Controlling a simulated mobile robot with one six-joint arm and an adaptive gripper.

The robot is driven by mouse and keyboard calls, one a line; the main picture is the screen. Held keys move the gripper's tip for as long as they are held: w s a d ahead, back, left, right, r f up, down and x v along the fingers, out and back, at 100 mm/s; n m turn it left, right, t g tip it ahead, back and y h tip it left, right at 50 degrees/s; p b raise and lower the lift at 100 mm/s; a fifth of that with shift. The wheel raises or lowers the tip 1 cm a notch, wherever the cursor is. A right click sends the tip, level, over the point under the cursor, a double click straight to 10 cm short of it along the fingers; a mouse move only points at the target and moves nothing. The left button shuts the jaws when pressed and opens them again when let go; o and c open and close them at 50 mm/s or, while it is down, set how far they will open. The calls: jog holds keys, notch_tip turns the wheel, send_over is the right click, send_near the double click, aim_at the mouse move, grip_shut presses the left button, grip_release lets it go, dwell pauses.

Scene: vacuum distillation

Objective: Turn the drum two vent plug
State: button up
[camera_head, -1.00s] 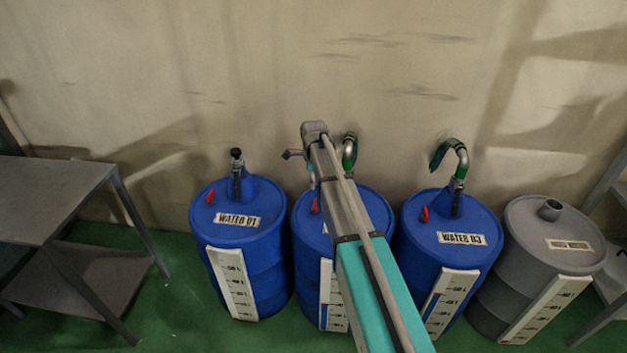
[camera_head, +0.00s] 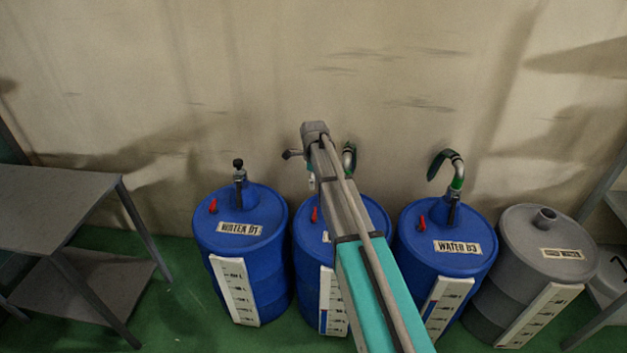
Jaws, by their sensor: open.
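Drum two (camera_head: 309,252) is the second blue drum from the left, partly covered by my arm. Its small red vent plug (camera_head: 315,214) shows on the top left, just left of my arm. My gripper (camera_head: 311,182) hangs under the wrist at the arm's far end and is mostly hidden by it. It is open, and its fingertips cannot be made out. It appears above the red plug in the picture, with no visible contact. The drum's green and metal spout (camera_head: 349,160) rises behind my arm.
Blue drum one (camera_head: 240,255) stands close on the left, with a black-topped tap (camera_head: 239,172). Blue drum three (camera_head: 440,255) with a curved spout (camera_head: 456,170) and a grey drum (camera_head: 555,235) stand right. A metal table (camera_head: 60,195) is at left. The wall is close behind.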

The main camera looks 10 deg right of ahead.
jog(key=shift+r, duration=0.15)
dwell(0.7)
jog(key=s+n, duration=2.1)
jog(key=s, duration=0.8)
notch_tip(320, 180, up, 12)
jog(key=p, duration=1.2)
jog(key=shift+s+a+n, duration=0.25)
jog(key=shift+a+n, duration=0.05)
jog(key=shift+n, duration=0.1)
